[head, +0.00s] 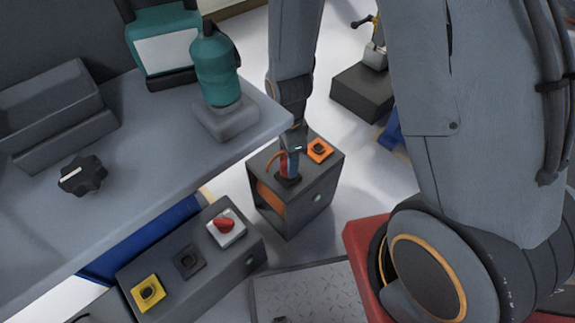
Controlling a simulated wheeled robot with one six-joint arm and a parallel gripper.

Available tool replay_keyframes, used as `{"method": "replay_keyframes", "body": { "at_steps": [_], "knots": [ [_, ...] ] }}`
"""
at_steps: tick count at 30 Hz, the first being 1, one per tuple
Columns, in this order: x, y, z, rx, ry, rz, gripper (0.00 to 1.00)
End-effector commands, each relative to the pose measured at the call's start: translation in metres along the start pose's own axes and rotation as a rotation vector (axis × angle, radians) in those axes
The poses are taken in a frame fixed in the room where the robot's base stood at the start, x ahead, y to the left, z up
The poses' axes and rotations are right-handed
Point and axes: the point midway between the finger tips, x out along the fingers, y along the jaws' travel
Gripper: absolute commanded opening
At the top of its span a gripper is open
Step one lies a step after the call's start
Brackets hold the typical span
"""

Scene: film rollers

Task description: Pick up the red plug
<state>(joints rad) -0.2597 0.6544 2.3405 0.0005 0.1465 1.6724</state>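My gripper (290,160) points down at the top of a dark box (324,176) in the middle of the view. A narrow red piece (283,163) and a blue piece beside it stand upright right under the wrist, over a dark socket on the box top. The red piece may be the red plug; it is small and partly covered, so I cannot tell whether the fingers close on it. A separate red knob (224,224) sits on a white plate on the long grey box (210,258), apart from my gripper.
An orange square socket (320,151) is on the same box top, just right of my gripper. The grey table (150,190) at left holds a teal bottle (217,72) on a stand and a black knob (82,176). A yellow square (148,292) sits on the long box.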

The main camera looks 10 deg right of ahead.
Motion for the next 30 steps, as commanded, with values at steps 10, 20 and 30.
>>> {"method": "replay_keyframes", "body": {
  "at_steps": [10, 20, 30],
  "knots": [
    [0.0, 0.0, 0.0, 0.0, 0.0, 0.0, 0.05],
    [-0.032, -0.001, 0.0, 0.0, 0.0, -0.004, 0.05],
    [-0.091, 0.0, 0.0, 0.0, 0.0, -0.002, 0.05]
  ]
}}
